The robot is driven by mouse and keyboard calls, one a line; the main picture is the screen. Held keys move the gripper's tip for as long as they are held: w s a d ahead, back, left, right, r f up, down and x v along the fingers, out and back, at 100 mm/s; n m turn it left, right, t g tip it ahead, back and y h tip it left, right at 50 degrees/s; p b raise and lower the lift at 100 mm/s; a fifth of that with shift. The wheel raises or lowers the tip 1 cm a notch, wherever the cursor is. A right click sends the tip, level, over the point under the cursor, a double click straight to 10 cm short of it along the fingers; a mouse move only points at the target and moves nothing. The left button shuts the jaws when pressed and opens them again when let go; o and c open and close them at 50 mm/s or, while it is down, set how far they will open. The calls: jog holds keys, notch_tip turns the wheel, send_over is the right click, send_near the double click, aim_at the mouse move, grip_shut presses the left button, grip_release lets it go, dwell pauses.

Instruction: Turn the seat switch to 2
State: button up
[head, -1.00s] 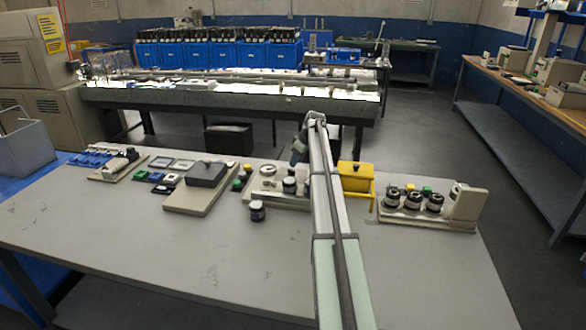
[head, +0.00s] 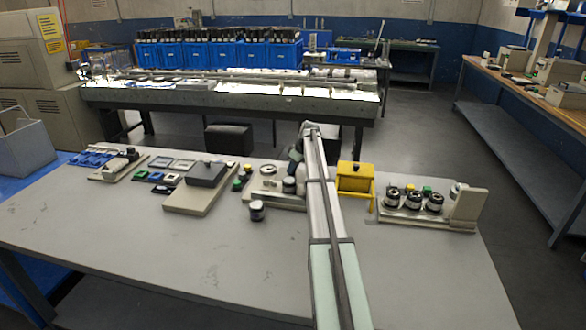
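No label for the seat switch can be read in the head view, so I cannot tell which control it is. Round dark-and-white knobs stand on a pale base plate (head: 262,195) at mid-table, partly behind my arm. One of them is a knob (head: 289,185) just left of my arm. My gripper (head: 294,165) is at the far end of the arm, above and behind this plate. It is small and partly hidden, and its fingers cannot be made out. I cannot tell whether it touches a knob.
A loose round part (head: 257,211) stands before the plate. A yellow box on legs (head: 356,181) is right of my arm. Another plate (head: 400,215) with 3 round knobs is further right. A grey box on a board (head: 206,174) is left. The table front (head: 180,260) is clear.

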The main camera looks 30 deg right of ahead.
grip_shut()
jog(key=shift+m, duration=0.3)
jog(key=m+h, duration=0.1)
jog(key=m, duration=0.1)
jog(key=shift+s+a+m, duration=0.1)
jog(key=shift+m, duration=0.2)
jog(key=shift+a+m+h, duration=0.1)
jog(key=shift+m+h, duration=0.7)
jog(key=shift+m, duration=1)
jog(key=shift+o, duration=2.1)
grip_release()
jog(key=v, duration=1.3)
jog(key=shift+s+r, duration=0.2)
jog(key=shift+r, duration=0.15)
